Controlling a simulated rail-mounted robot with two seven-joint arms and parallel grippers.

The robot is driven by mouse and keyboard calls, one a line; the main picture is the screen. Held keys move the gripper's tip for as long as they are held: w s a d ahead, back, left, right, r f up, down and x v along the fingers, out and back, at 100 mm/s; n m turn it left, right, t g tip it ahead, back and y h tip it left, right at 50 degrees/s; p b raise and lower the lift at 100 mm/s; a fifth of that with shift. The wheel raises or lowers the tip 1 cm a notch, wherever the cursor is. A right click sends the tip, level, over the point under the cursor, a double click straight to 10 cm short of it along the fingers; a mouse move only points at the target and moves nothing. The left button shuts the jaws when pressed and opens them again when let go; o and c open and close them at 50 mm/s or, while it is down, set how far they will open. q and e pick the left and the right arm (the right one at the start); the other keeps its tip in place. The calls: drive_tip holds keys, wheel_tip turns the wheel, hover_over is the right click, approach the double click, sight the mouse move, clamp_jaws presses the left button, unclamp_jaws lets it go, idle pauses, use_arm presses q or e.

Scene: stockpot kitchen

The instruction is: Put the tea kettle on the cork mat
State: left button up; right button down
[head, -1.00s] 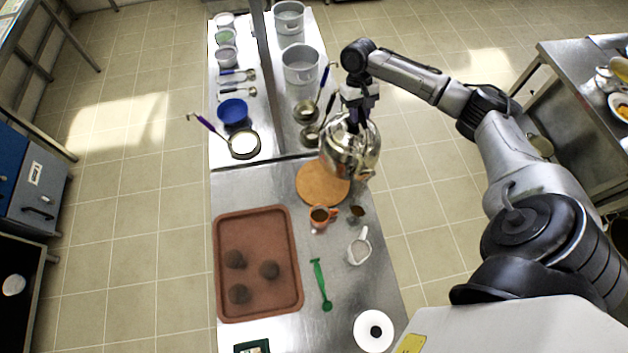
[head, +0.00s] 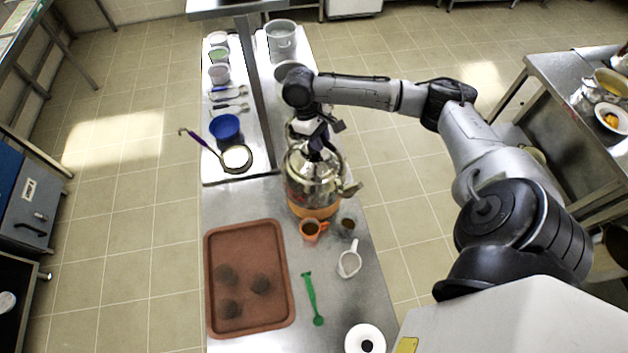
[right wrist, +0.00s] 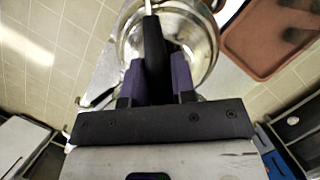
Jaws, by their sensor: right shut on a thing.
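The shiny metal tea kettle (head: 312,178) is in the middle of the head view, with its spout pointing right. It covers most of the round cork mat (head: 316,211), whose near edge shows below it. I cannot tell whether the kettle touches the mat. My right gripper (head: 318,146) is above the kettle and shut on its handle. In the right wrist view the purple-padded fingers (right wrist: 160,78) close around the dark handle, with the kettle's body (right wrist: 198,30) beyond. My left gripper is out of view.
An orange mug (head: 311,230) and a small dark cup (head: 347,226) stand close in front of the mat. A white pitcher (head: 349,262), a green tool (head: 312,299) and a brown tray (head: 248,320) are nearer. A shelf post (head: 262,95) stands behind left.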

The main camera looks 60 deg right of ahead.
sight(319, 159)
drive_tip(key=shift+f+p, duration=0.6)
drive_tip(key=shift+f, duration=4.15)
drive_tip(key=c, duration=0.9)
unclamp_jaws()
drive_tip(key=shift+f, duration=0.15)
drive_tip(key=shift+c, duration=0.2)
